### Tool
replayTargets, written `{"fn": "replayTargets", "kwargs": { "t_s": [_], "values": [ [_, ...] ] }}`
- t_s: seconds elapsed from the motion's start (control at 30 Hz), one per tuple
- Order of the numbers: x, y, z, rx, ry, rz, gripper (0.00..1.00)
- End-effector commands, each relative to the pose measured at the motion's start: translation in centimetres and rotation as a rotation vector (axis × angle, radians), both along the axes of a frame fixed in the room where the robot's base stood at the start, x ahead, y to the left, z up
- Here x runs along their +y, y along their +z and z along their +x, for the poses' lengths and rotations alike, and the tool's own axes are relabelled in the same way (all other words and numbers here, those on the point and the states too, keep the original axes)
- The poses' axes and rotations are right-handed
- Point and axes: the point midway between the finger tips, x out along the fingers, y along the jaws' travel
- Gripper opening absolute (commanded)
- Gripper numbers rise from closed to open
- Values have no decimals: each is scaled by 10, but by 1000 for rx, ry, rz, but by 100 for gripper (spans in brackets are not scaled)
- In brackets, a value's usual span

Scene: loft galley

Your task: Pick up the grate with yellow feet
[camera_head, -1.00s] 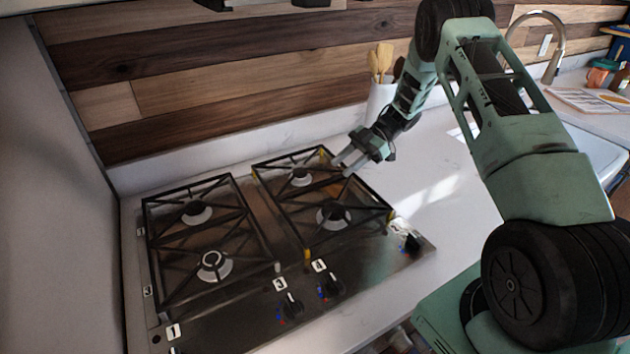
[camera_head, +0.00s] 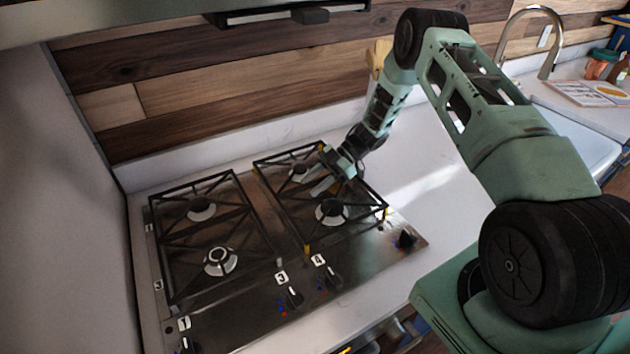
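The grate with yellow feet (camera_head: 356,223) is the black frame on the right half of the cooktop, over two burners. Yellow shows at several of its corners. My gripper (camera_head: 316,184) is over the back middle of this grate, its two pale fingers apart and pointing down to the left. I see nothing between the fingers. I cannot tell whether a finger touches a bar. The gripper hides part of the grate's back right side.
A second black grate (camera_head: 164,262) lies on the left half of the cooktop (camera_head: 232,325). Knobs (camera_head: 334,279) line the front. A holder with wooden utensils (camera_head: 378,58) is behind my arm. White counter (camera_head: 425,200) is clear at right.

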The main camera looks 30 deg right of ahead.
Motion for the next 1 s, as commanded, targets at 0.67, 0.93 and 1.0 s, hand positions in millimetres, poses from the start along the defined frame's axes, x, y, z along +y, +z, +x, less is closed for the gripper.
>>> {"fn": "replayTargets", "kwargs": {
  "t_s": [0.67, 0.93, 1.0],
  "values": [
    [0, 4, 1, -2, 0, 1, 0],
    [-1, 30, 1, -4, 0, 0, 0],
    [0, 40, 1, -4, 0, 0, 0]
  ]
}}
